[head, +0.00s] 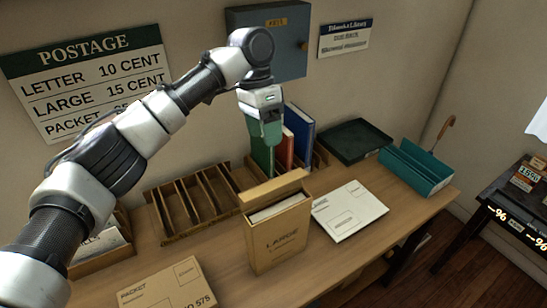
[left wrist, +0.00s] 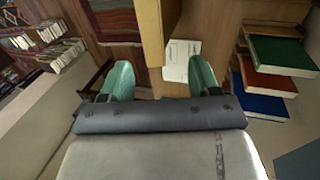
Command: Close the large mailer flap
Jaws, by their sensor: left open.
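The large mailer (head: 278,240), a tan upright box marked LARGE, stands on the table in the middle of the head view. Its flap (head: 272,188) is raised along the back of the open top, and white contents show inside. My left gripper (head: 265,138) points down above and behind the mailer, in front of the upright books. In the left wrist view its two teal fingers (left wrist: 160,78) are wide apart with nothing held. A tan cardboard panel (left wrist: 152,30) shows beyond them; I cannot tell whether it is flap or body. My right gripper is not in view.
Upright books (head: 299,130) stand behind the mailer, beside an empty wooden slotted rack (head: 192,200). A white mailer (head: 348,210) lies to the right and a flat packet (head: 165,288) at front left. A dark green tray (head: 355,140) and a teal box (head: 415,168) are at back right.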

